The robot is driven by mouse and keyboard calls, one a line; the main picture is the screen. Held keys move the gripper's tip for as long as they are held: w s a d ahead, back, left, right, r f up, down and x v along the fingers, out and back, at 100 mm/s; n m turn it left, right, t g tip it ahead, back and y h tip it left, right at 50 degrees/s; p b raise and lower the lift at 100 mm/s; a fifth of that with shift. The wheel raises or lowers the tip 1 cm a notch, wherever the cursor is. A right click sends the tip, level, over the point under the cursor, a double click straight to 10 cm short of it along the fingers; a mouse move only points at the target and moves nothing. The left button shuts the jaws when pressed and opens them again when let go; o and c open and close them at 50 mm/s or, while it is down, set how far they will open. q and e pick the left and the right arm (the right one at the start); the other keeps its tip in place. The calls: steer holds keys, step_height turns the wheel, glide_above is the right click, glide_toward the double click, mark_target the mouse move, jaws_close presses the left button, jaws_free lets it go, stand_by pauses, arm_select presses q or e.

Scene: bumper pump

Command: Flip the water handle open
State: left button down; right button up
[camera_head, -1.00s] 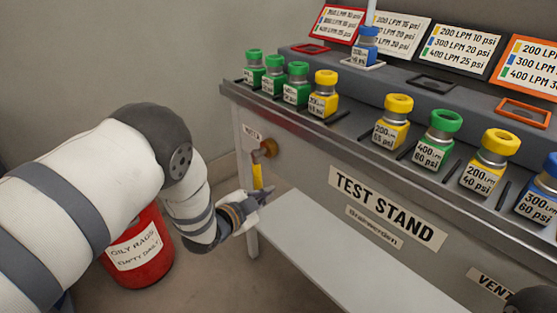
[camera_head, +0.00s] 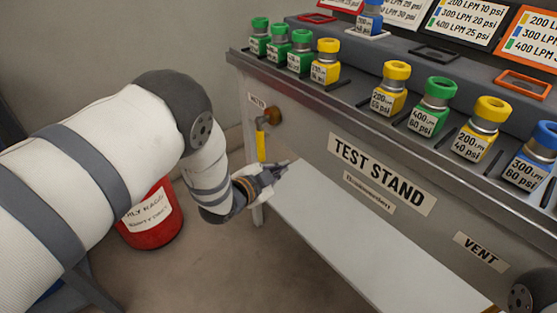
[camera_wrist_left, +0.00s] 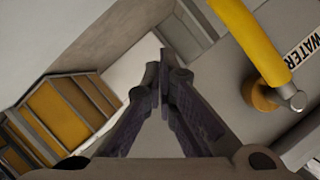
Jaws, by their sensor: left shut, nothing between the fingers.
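The yellow water handle (camera_head: 261,145) hangs straight down from a brass valve (camera_head: 273,115) at the left end of the test stand, under a small label. In the left wrist view the yellow handle (camera_wrist_left: 250,40) shows at the upper right, with its brass fitting (camera_wrist_left: 262,95) beside the "WATER" label (camera_wrist_left: 305,50). My left gripper (camera_head: 284,167) is shut and empty, just right of the handle's lower end and apart from it in the wrist view. Its closed fingers (camera_wrist_left: 163,75) point away from the wrist camera. My right gripper is not in view.
The grey test stand (camera_head: 330,185) carries several green, yellow and blue capped bottles on its top ledge. A pale lower shelf (camera_head: 330,225) juts out below my left gripper. A red oily-rags bin (camera_head: 155,225) stands on the floor behind my left arm.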

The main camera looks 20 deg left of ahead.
arm_select(q)
steer(key=s+a+p, duration=0.1)
steer(key=s+a, duration=0.1)
steer(key=s, duration=0.7)
